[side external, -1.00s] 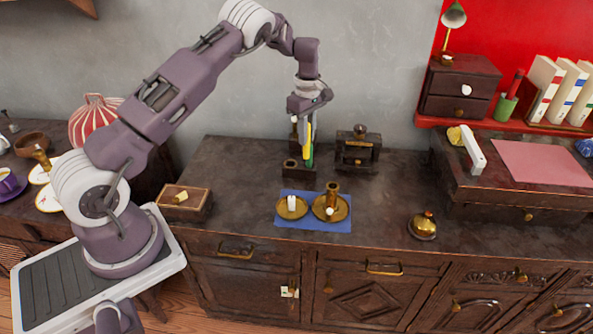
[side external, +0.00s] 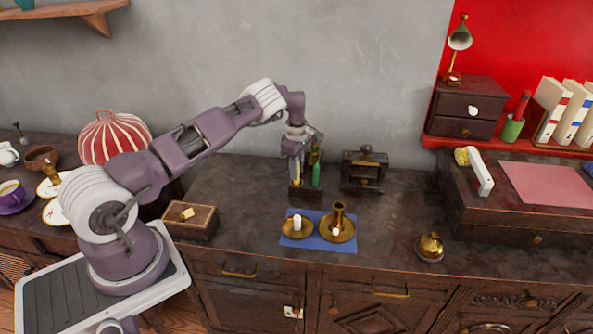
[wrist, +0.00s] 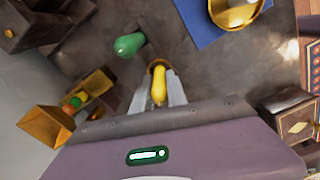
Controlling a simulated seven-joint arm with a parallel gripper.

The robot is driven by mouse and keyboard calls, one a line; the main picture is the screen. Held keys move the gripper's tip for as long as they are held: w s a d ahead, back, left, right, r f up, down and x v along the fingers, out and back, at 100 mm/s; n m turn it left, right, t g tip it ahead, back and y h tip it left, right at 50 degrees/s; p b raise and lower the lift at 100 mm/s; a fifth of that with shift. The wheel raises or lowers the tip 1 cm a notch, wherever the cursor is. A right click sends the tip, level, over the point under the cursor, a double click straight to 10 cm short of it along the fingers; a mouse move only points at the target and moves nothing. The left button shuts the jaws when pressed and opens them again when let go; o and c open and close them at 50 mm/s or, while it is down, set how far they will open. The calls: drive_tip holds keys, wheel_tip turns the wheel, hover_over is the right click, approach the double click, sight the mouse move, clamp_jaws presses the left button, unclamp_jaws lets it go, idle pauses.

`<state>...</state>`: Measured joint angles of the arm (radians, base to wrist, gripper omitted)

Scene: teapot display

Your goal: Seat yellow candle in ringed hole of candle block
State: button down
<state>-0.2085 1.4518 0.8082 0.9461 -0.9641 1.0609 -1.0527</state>
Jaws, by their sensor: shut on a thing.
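The yellow candle (side external: 296,172) is between the jaws of my gripper (side external: 297,157), upright over the left part of the dark candle block (side external: 305,194). In the wrist view my gripper (wrist: 158,92) is shut on the yellow candle (wrist: 158,85), seen from above. A brass-coloured ring (wrist: 158,64) shows right behind the candle. I cannot tell how far the candle's lower end is inside the hole. A green candle (side external: 316,175) stands in the block to the right; it also shows in the wrist view (wrist: 129,44).
A dark press-like stand (side external: 364,172) is right of the block. A wooden box (side external: 190,220) lies front left and a brass bell (side external: 430,246) far right.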

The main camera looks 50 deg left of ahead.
drive_tip(key=c, duration=1.3)
unclamp_jaws()
drive_tip(key=shift+f, duration=0.1)
